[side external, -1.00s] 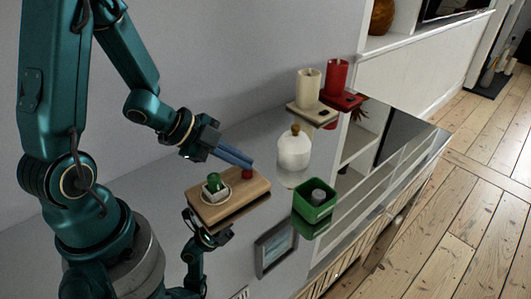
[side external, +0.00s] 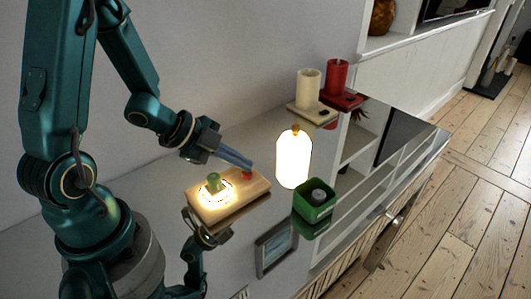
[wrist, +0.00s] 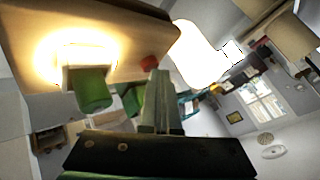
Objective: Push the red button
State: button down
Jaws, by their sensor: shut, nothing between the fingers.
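The red button (side external: 247,174) sits at the right end of a wooden block (side external: 231,206). It also shows in the wrist view (wrist: 149,62), just beyond my fingertips. My gripper (side external: 249,165) is shut and empty, its blue-grey fingers slanting down to the button. The fingertips are at or just above the button's top; I cannot tell whether they touch. My gripper also shows in the wrist view (wrist: 157,76). A green knob (side external: 213,181) stands on the block's left part, with a bright glow around its base.
A glowing white bottle-shaped lamp (side external: 293,160) stands right of the block. A green box (side external: 315,211) with a grey cylinder sits in front of it. Cream (side external: 308,88) and red (side external: 337,75) candles stand on small bases behind. The surface is grey and reflective.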

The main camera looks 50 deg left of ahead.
aim_at(242, 177)
jog(key=shift+r, duration=0.35)
jog(key=shift+r, duration=2.95)
